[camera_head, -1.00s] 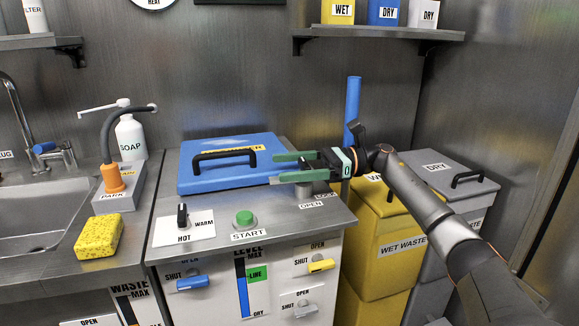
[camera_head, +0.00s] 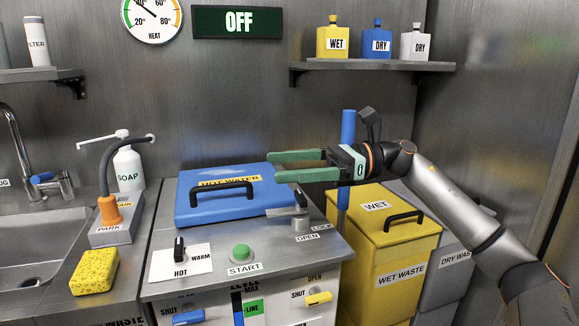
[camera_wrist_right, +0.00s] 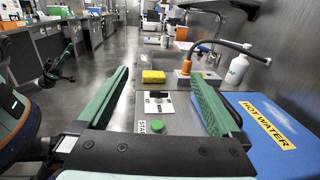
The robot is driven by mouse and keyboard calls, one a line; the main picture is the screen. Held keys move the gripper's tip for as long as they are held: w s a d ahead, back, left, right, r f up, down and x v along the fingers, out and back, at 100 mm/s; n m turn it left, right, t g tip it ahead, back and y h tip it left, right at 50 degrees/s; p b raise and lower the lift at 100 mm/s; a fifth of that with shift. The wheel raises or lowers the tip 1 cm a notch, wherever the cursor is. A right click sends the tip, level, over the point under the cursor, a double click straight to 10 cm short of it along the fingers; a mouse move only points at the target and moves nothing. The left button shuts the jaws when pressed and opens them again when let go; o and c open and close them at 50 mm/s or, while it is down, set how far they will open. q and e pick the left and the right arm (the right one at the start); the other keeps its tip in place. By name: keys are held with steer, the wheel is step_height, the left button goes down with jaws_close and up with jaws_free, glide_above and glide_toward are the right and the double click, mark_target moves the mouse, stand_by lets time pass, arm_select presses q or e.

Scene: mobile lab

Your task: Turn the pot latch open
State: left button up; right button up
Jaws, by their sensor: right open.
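The pot is the unit with the blue lid (camera_head: 205,207), which is shut, carries a black handle and reads HOT WATER. Its latch (camera_head: 300,212) is a small grey metal post with a lever at the lid's right front corner; the lever's upper part reaches toward the lid edge. OPEN and LOCK labels lie beside the post.
A green START button (camera_head: 241,251) and a HOT/WARM knob (camera_head: 180,249) sit on the counter front. A blue upright pipe (camera_head: 347,130) stands behind my gripper. Yellow wet-waste (camera_head: 400,250) and grey dry-waste bins stand right. A yellow sponge (camera_head: 95,271) lies left.

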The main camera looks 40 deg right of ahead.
steer(key=shift+s+a+r+b, duration=0.3)
steer(key=shift+s+a, duration=0.2)
steer(key=shift+s, duration=0.2)
steer(key=shift+s+a+r+b, duration=0.25)
steer(key=shift+s+a+r, duration=0.2)
steer(key=shift+s+a, duration=0.15)
steer(key=shift+s+a+r+b, duration=0.25)
steer(key=shift+s+a+r, duration=0.15)
steer(key=shift+s, duration=0.35)
steer(key=shift+c, duration=0.4)
